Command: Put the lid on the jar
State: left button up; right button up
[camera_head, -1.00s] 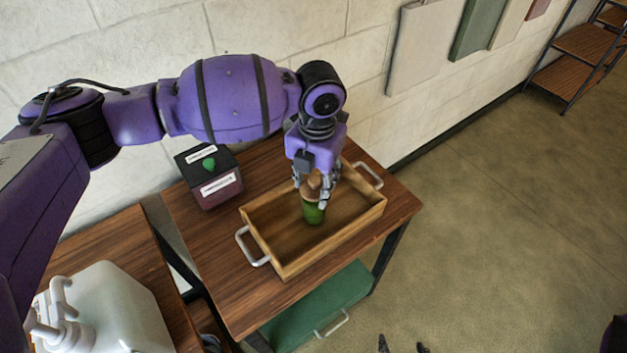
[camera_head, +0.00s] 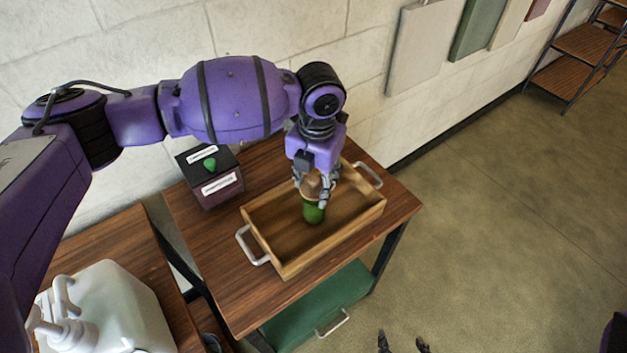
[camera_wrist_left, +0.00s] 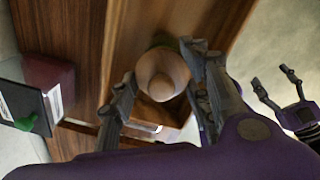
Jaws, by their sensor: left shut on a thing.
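The green jar (camera_head: 314,214) stands upright in the wooden tray (camera_head: 283,266). The tan lid (camera_head: 312,184) is directly over the jar's top; I cannot tell whether it is fully seated. My left gripper (camera_head: 314,192) points down and is shut on the lid, its fingers on either side. In the left wrist view the round lid (camera_wrist_left: 162,74) sits between the fingers and hides most of the jar, with a little green (camera_wrist_left: 163,40) showing behind it. My right gripper (camera_head: 402,346) shows only its spread fingertips at the bottom edge; it also appears open and empty in the left wrist view (camera_wrist_left: 272,85).
The tray has metal handles and lies on a wooden table (camera_head: 190,235). A dark box with a green knob (camera_head: 212,178) stands at the tray's left. A white pump bottle (camera_head: 110,310) is on the nearer table. The wall is behind; open floor (camera_head: 490,230) lies right.

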dwell(0.3)
dwell(0.4)
pick_arm(q)
jog(key=shift+f, duration=0.1)
dwell(0.7)
dwell(0.3)
jog(key=o, duration=1)
jog(key=shift+o, duration=0.3)
